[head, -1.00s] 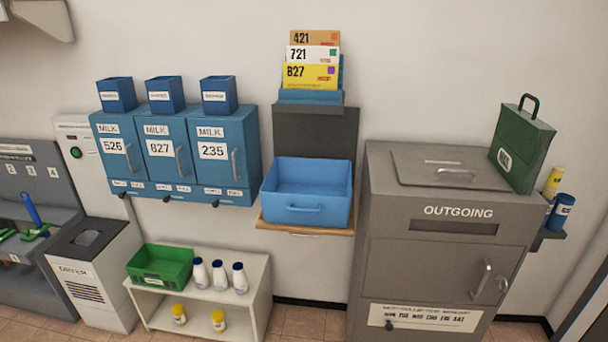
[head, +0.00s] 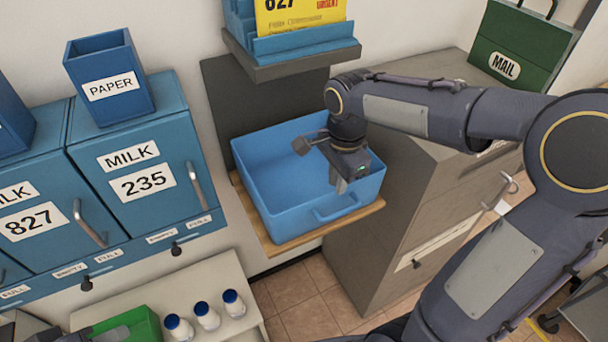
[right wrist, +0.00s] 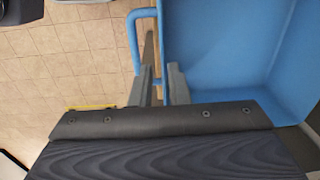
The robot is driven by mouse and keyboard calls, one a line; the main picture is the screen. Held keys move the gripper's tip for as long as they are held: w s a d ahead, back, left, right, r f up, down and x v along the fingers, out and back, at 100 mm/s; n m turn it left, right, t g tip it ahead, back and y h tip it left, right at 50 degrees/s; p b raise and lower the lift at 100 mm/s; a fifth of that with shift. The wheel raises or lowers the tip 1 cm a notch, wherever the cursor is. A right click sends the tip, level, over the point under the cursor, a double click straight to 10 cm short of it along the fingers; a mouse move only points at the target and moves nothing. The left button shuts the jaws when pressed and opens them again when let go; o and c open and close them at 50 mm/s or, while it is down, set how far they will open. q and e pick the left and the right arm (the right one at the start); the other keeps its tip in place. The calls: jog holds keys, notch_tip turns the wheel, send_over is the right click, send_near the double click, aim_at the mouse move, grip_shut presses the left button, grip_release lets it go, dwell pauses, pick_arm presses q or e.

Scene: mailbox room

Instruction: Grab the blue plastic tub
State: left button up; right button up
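The blue plastic tub (head: 268,160) rests on a wooden shelf, open side up, with a handle (head: 338,208) on its front wall. My right gripper (head: 341,186) points down over the tub's front wall near the handle. In the right wrist view, the two fingers of my right gripper (right wrist: 160,86) stand apart, one over the inside of the tub (right wrist: 215,55) and one on the handle's side. Whether they touch the wall is unclear. A dark grey part at the bottom left, over the green crate, looks like my left gripper, but its fingers cannot be made out.
The wooden shelf (head: 262,232) bears the tub. A letter rack (head: 305,45) hangs above it. The grey outgoing box (head: 385,240) stands close on the right. Blue milk lockers (head: 140,170) are on the left. White bottles (head: 207,316) and a green crate (head: 140,325) are below.

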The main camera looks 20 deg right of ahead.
aim_at(333, 201)
jog(key=shift+w+f, duration=0.15)
jog(key=shift+f, duration=0.3)
notch_tip(333, 201, down, 7)
jog(key=shift+w+a+r, duration=0.1)
jog(key=shift+w+a, duration=0.05)
jog(key=shift+c, duration=0.2)
grip_shut()
dwell(1.0)
